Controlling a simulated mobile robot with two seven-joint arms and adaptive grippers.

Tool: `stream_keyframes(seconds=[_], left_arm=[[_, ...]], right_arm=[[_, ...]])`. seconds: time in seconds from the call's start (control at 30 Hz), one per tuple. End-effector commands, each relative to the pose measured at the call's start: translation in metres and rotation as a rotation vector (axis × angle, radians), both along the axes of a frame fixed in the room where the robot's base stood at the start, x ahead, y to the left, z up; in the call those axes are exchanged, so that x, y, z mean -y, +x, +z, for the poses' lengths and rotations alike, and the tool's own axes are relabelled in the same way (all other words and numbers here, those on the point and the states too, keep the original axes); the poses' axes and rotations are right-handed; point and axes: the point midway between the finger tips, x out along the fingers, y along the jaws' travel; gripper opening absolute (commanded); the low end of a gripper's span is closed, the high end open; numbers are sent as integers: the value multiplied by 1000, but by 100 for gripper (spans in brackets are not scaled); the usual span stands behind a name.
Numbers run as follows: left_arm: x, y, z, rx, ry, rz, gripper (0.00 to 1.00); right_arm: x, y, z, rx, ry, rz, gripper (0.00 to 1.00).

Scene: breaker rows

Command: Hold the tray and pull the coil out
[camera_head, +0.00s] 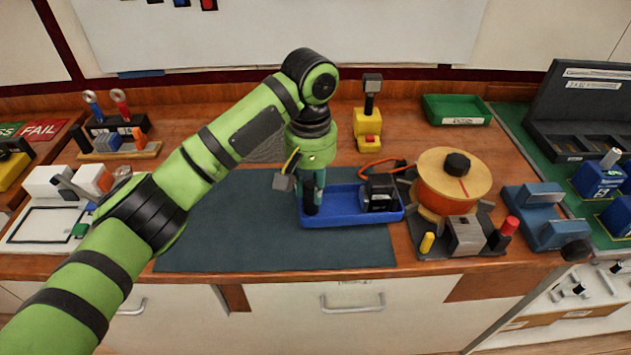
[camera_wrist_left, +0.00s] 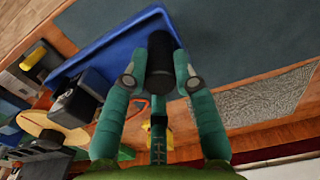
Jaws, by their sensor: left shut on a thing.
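A blue tray (camera_head: 340,219) lies on the dark mat's right part in the head view. It also shows in the wrist view (camera_wrist_left: 100,45). My left gripper (camera_head: 310,190) points down at the tray's left end. In the wrist view its two green fingers (camera_wrist_left: 157,80) are shut on a black cylinder (camera_wrist_left: 160,52). I cannot tell whether the cylinder is fixed to the tray. A black block (camera_head: 380,190) sits at the tray's right end, an orange cord behind it. I cannot tell which part is the coil. My right gripper is not in view.
An orange spool (camera_head: 447,200) on a stand is close right of the tray. A blue vise (camera_head: 545,215) stands farther right. A yellow base (camera_head: 367,125) and a green bin (camera_head: 456,109) are behind. The dark mat (camera_head: 230,220) left of the tray is clear.

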Motion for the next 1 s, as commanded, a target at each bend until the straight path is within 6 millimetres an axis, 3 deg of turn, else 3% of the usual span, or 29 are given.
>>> stream_keyframes(seconds=[1.0], left_arm=[[-26,12,-25,2,-3,0,0]], right_arm=[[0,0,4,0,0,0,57]])
